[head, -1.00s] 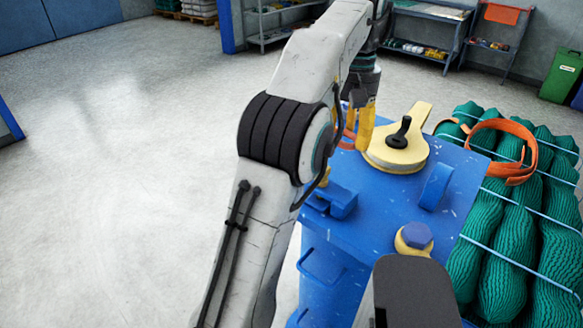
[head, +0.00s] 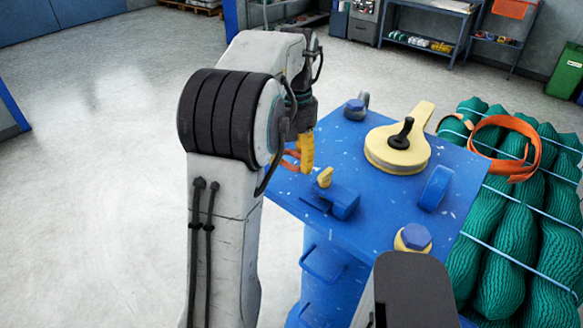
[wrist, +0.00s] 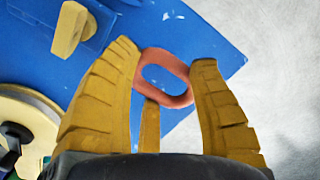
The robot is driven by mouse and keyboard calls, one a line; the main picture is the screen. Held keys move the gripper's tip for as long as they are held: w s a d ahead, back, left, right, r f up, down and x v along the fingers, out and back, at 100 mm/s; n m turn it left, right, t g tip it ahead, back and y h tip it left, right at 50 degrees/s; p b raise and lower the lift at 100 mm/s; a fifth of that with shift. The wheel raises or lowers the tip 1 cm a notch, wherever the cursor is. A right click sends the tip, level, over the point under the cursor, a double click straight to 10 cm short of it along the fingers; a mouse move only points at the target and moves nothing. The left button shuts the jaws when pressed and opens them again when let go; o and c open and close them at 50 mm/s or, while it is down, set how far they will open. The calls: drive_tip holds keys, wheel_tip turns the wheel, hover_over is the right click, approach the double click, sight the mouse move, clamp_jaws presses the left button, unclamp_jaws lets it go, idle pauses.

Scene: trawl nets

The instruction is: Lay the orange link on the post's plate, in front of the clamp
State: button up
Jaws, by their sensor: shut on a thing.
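The blue plate (head: 390,222) tops the blue post (head: 335,255). The clamp (head: 345,200), a blue block with a yellow lever, stands near the plate's left front part. In the wrist view its yellow lever (wrist: 70,33) is at the upper left. My gripper (head: 305,165) points down at the plate's left edge, behind and left of the clamp. Its yellow fingers (wrist: 170,80) are shut on the orange link (wrist: 176,101), an oval ring. In the head view the link (head: 289,165) shows partly, beside the fingers. I cannot tell its height above the plate.
A cream disc with a black handle (head: 396,155), a blue eye (head: 436,188), a blue-headed bolt (head: 414,237) and a shackle-like fitting (head: 356,107) stand on the plate. Green net rolls (head: 505,240) with an orange strap (head: 530,132) lie to the right. The floor left is clear.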

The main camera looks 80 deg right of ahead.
sight(292, 179)
drive_tip(key=shift+w+f, duration=0.15)
drive_tip(key=shift+w, duration=0.15)
drive_tip(key=shift+f+p, duration=0.3)
drive_tip(key=shift+f, duration=1.7)
drive_tip(key=o, duration=1.2)
wheel_tip(292, 179, up, 12)
drive_tip(key=shift+d, duration=0.2)
